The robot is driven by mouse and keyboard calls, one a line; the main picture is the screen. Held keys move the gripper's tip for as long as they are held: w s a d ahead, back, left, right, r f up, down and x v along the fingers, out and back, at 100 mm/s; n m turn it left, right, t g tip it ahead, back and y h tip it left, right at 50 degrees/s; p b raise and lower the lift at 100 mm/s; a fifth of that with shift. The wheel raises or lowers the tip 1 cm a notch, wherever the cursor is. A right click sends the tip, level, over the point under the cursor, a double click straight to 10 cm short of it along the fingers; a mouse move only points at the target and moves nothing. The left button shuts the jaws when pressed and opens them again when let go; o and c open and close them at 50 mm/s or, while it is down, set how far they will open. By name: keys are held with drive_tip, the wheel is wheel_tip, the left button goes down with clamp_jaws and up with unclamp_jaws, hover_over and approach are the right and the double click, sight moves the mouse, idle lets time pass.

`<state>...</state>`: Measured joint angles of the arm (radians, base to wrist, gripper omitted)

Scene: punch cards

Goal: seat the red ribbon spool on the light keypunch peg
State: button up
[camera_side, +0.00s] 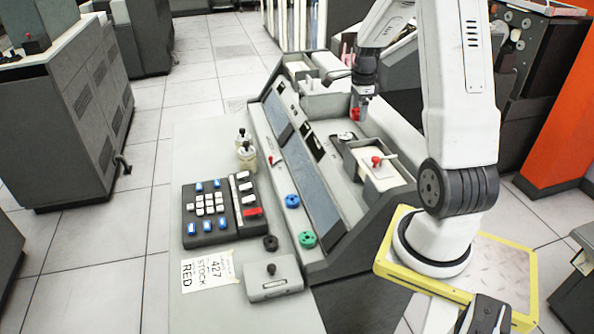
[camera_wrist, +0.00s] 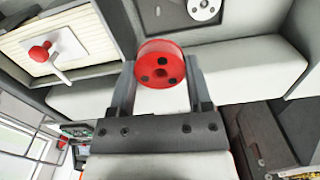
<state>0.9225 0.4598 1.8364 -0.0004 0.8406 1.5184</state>
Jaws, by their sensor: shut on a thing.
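The red ribbon spool (camera_wrist: 160,64) is a round disc with small dark holes in its face. My gripper (camera_wrist: 162,82) is shut on it, with one finger on each side. In the side view, my gripper (camera_side: 362,94) holds the spool (camera_side: 355,114) over the back part of the keypunch (camera_side: 334,112). A light round fitting (camera_side: 345,136) lies on the machine just below and left of the spool. It also shows at the top of the wrist view (camera_wrist: 203,9), apart from the spool. I cannot tell whether it is the light peg.
A card tray (camera_side: 378,180) with a red knob stands near the gripper. A blue ring (camera_side: 292,201), a green ring (camera_side: 307,239) and a black ring (camera_side: 270,242) lie farther forward. A keypad (camera_side: 220,208), bottles (camera_side: 246,157) and a "427 STOCK RED" card (camera_side: 207,271) are on the desk.

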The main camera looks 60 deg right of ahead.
drive_tip(key=shift+w+a+f, duration=0.1)
drive_tip(key=shift+a+f, duration=0.05)
drive_tip(key=shift+f, duration=2.2)
drive_tip(key=shift+f, duration=0.15)
drive_tip(key=shift+f, duration=1.55)
drive_tip(key=shift+f, duration=1.65)
idle(0.9)
drive_tip(key=o, duration=1.3)
drive_tip(key=shift+c, duration=0.2)
drive_tip(key=shift+a+f, duration=0.1)
drive_tip(key=shift+a, duration=0.05)
